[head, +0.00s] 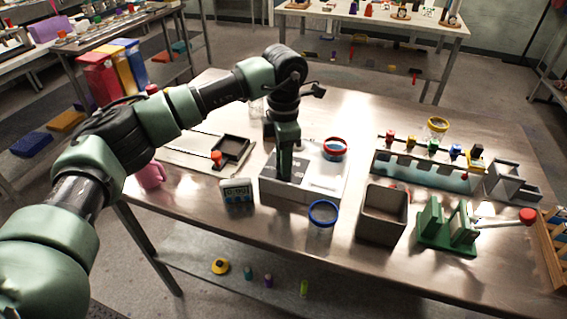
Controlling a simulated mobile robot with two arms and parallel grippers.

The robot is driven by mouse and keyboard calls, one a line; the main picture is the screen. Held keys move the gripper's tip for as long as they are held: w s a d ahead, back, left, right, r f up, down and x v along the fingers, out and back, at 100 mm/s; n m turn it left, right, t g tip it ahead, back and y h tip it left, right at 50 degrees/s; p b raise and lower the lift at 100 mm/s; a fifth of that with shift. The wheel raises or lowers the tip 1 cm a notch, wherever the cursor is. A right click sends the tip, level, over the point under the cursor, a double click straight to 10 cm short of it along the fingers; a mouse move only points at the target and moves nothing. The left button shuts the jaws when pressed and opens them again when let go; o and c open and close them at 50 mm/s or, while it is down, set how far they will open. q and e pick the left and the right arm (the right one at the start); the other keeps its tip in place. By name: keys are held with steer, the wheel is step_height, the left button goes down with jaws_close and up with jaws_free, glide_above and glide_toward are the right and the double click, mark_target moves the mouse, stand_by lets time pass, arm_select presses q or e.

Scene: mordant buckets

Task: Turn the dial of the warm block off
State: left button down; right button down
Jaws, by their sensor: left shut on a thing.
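The warm block (322,184) is a low pale box in the middle of the steel table, with dark panels and small markings on its top. My left gripper (286,177) points straight down onto the top of the block, left of its middle. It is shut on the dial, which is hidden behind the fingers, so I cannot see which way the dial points. My right gripper is not in view.
A grey bin (382,215) and green press (447,230) stand right. A pink mug (152,176) is left.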

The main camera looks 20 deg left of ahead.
arm_select(q)
steer(key=n+b, duration=0.2)
steer(key=n, duration=0.4)
steer(key=shift+w+r, duration=0.1)
steer(key=shift+r, duration=0.05)
steer(key=n, duration=0.5)
steer(key=shift+r+b, duration=0.1)
steer(key=shift+b, duration=0.25)
steer(key=shift+w+n, duration=0.1)
steer(key=shift+n, duration=0.2)
steer(key=c, duration=1)
jaws_free()
steer(key=shift+c, duration=0.2)
steer(key=shift+o, duration=0.2)
step_height(320, 180, up, 8)
steer(key=shift+f+b, duration=0.15)
steer(key=shift+b, duration=0.45)
